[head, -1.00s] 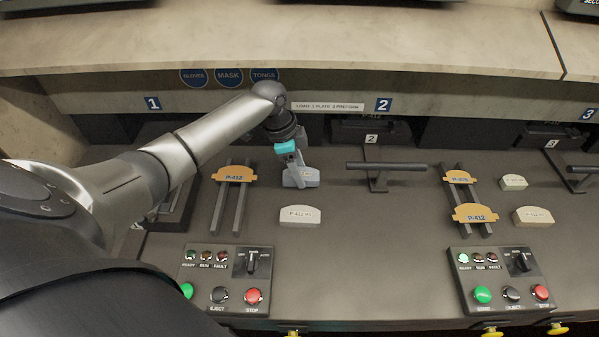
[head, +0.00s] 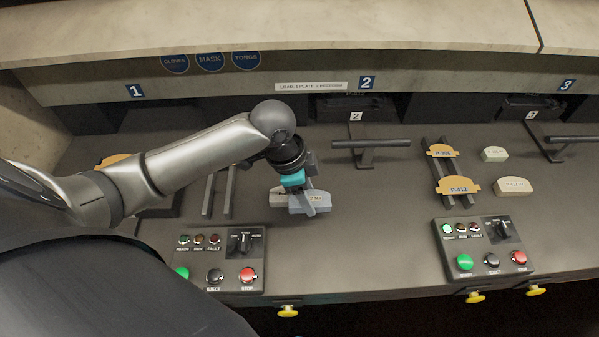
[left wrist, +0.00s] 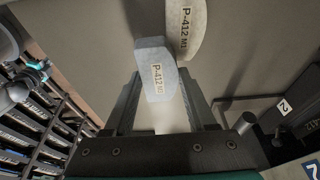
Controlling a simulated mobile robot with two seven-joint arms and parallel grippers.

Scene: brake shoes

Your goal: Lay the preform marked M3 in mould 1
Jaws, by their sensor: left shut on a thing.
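My left gripper (head: 304,194) is shut on a blue-grey preform (head: 322,206) whose label, partly covered by a finger, ends in "2 M3" in the head view. In the left wrist view the same preform (left wrist: 152,62) sits between the fingers, its label starting "P-412". An orange plate (head: 110,159) shows at the far left by station 1, partly hidden by my arm. Most of mould 1 is hidden there.
The station 1 control box (head: 222,258) stands at the front. Plate rails (head: 222,195) lie left of my gripper, their back hidden by my arm. A handle bar (head: 371,143) is at station 2. Orange plates (head: 458,186) and cream preforms (head: 514,186) lie on the right.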

